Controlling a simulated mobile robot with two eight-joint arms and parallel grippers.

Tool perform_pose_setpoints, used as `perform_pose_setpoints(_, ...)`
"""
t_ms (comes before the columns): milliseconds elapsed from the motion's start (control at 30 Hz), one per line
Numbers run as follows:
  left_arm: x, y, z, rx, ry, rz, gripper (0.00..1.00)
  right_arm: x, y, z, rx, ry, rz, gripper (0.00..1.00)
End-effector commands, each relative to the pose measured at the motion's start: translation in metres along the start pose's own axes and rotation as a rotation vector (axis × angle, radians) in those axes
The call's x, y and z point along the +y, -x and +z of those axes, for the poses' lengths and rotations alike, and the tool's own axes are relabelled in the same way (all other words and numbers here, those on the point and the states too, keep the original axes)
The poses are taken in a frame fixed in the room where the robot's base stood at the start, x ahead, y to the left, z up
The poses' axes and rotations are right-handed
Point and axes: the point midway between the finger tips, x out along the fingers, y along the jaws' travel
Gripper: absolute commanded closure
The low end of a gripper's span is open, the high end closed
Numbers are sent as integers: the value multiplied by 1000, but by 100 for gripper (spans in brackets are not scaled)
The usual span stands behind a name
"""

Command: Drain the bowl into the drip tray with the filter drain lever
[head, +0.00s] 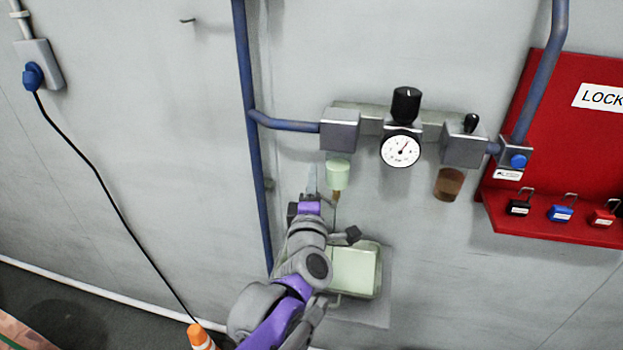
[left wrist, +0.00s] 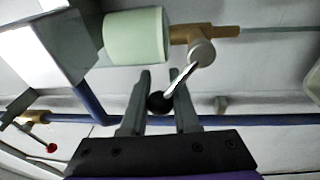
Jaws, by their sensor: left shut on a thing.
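The pale green filter bowl (head: 338,173) hangs under the left block of the wall unit and fills the upper middle of the left wrist view (left wrist: 135,37). A brass drain valve (left wrist: 190,34) sits at its end; a thin line, tube or stream, runs on from it. The drain lever (left wrist: 180,80) has a pale shaft and a black ball knob (left wrist: 158,102). My left gripper (left wrist: 165,95) is shut on the lever at its knob. In the head view this gripper (head: 309,190) is beside the bowl. The drip tray (head: 376,272) is below, pale green inside, partly behind my arm. My right gripper is not visible.
A gauge (head: 401,150) and an amber-brown bowl (head: 448,184) are to the right on the unit. A blue pipe (head: 247,120) runs down the wall at left. A red lockout board (head: 560,130) with padlocks is at far right. An orange cone (head: 200,337) stands low at left.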

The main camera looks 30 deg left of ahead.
Motion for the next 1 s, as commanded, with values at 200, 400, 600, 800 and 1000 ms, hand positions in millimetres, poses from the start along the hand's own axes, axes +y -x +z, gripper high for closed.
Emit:
perform_pose_setpoints(200, 0, 0, 0, -1, -5, 1, 100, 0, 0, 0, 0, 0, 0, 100)
perform_pose_setpoints(400, 0, 0, 0, -1, -4, 0, 68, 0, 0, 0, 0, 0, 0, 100)
perform_pose_setpoints(600, 0, 0, 0, -1, -4, 0, 41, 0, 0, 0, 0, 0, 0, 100)
perform_pose_setpoints(800, 0, 0, 0, -1, -4, 0, 41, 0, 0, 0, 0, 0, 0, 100)
perform_pose_setpoints(1000, 0, 13, 0, -2, -2, 0, 41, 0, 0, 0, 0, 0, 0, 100)
